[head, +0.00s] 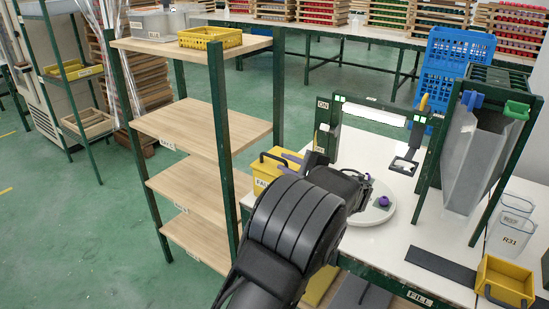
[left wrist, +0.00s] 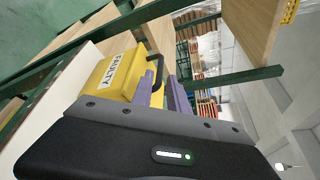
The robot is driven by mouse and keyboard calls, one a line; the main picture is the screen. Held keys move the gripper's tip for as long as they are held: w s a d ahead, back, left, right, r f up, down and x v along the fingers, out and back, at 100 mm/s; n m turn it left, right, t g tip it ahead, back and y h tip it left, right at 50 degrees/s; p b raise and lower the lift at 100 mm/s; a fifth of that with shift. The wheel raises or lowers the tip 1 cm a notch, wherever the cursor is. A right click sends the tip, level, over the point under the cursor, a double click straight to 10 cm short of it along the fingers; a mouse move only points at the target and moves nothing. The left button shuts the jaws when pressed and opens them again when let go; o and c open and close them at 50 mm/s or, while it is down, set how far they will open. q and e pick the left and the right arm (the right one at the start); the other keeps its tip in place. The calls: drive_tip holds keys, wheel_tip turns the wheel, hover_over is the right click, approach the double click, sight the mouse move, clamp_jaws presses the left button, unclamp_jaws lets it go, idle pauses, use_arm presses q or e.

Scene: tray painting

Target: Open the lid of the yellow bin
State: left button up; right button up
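The yellow bin (head: 262,169), with a white label partly reading "FAU", stands at the left end of the white bench, beside the wooden shelf. It also shows in the left wrist view (left wrist: 112,78), where its label reads "FAULTY". Its black handle (left wrist: 158,68) sticks out from the side facing the gripper's fingers, and the lid looks closed. My left gripper (head: 290,163) has purple fingers, which are apart at the handle. In the left wrist view the handle's bar seems to lie between the fingers (left wrist: 163,94); contact cannot be told. My right gripper is not in view.
A wooden shelf (head: 200,125) with green posts stands close left of the bin. A green-framed rack (head: 478,150) and an open yellow box (head: 506,277) are at the right.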

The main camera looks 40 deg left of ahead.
sight(276, 159)
use_arm(q)
drive_tip(key=x, duration=0.6)
drive_tip(key=shift+w+a+f, duration=0.1)
drive_tip(key=shift+a+f, duration=0.05)
drive_tip(key=shift+a, duration=0.15)
drive_tip(key=shift+c, duration=0.6)
clamp_jaws()
idle(0.5)
